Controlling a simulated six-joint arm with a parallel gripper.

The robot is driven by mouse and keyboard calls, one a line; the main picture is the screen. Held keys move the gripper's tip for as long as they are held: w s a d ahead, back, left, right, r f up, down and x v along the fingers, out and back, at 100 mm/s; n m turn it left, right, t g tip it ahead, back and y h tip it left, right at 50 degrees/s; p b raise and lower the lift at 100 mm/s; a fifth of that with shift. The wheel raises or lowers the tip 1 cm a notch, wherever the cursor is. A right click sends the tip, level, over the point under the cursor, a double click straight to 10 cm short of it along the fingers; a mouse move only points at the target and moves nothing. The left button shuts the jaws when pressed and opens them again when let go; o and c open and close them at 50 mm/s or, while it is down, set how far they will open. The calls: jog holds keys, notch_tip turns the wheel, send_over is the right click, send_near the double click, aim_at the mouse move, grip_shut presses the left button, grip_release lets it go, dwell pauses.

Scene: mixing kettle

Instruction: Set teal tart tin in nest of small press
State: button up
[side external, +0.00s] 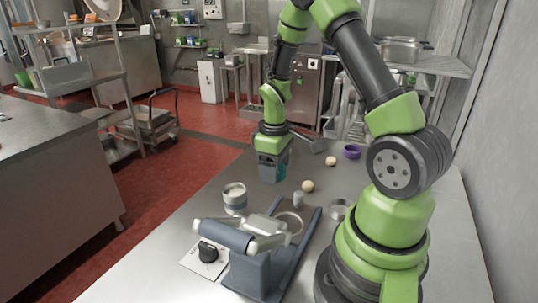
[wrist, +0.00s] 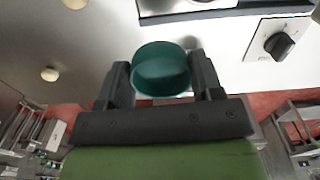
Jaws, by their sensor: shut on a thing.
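The teal tart tin (wrist: 160,68) sits between the two fingers of my gripper (wrist: 162,80) in the wrist view, with its round open side visible. The fingers are shut on it and hold it above the steel table. In the side view my gripper (side external: 271,172) hangs over the table, behind and above the press, apart from it; the tin is hard to make out there. The small press (side external: 262,270) stands at the front of the table, with a blue-grey base and a light lever assembly. Its nest cannot be made out clearly. In the wrist view only an edge of the press (wrist: 190,16) shows.
A pale tub (side external: 234,196) and a small grey cup (side external: 298,200) stand behind the press. Dough balls (side external: 307,186) and a purple bowl (side external: 352,152) lie right of my gripper. A knob panel (side external: 204,258) is left of the press.

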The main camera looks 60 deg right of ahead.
aim_at(290, 224)
jog(key=s+a+n, duration=0.1)
jog(key=s+a, duration=0.1)
jog(key=s+a+n, duration=0.1)
jog(key=s, duration=0.1)
jog(key=s+a, duration=0.2)
jog(key=shift+s+a+f+n, duration=0.1)
jog(key=shift+a+f+n, duration=0.2)
jog(key=shift+f+n, duration=0.1)
jog(key=shift+f, duration=2.45)
jog(key=shift+f, duration=0.7)
jog(key=o, duration=1)
jog(key=shift+o, duration=0.2)
jog(key=shift+o, duration=0.2)
jog(key=shift+r, duration=3.5)
